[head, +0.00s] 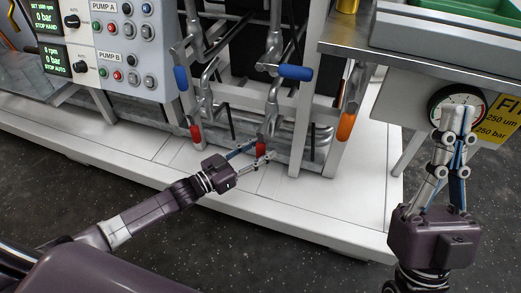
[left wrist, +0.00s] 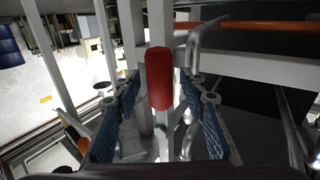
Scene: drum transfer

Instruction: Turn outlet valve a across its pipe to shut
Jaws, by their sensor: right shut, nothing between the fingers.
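Several valve handles show on the pipework, and I see no label telling which is outlet valve a. A red handle (head: 261,150) hangs low on the middle pipe, at the fingertips of my left gripper (head: 261,149). In the left wrist view the red handle (left wrist: 158,78) stands upright between the two spread blue-padded fingers, with gaps on both sides. My left gripper is open; contact with the handle cannot be seen. Another red handle (head: 195,133) hangs lower left. My right gripper (head: 458,110) is shut and empty, pointing up at the right.
Blue handles (head: 181,78) (head: 295,72) sit higher on the pipes, and an orange handle (head: 346,126) is on the right. White frame posts flank the pipes. A pump control panel (head: 120,45) is upper left. A gauge (head: 440,98) is behind my right gripper, under a steel table (head: 350,40).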

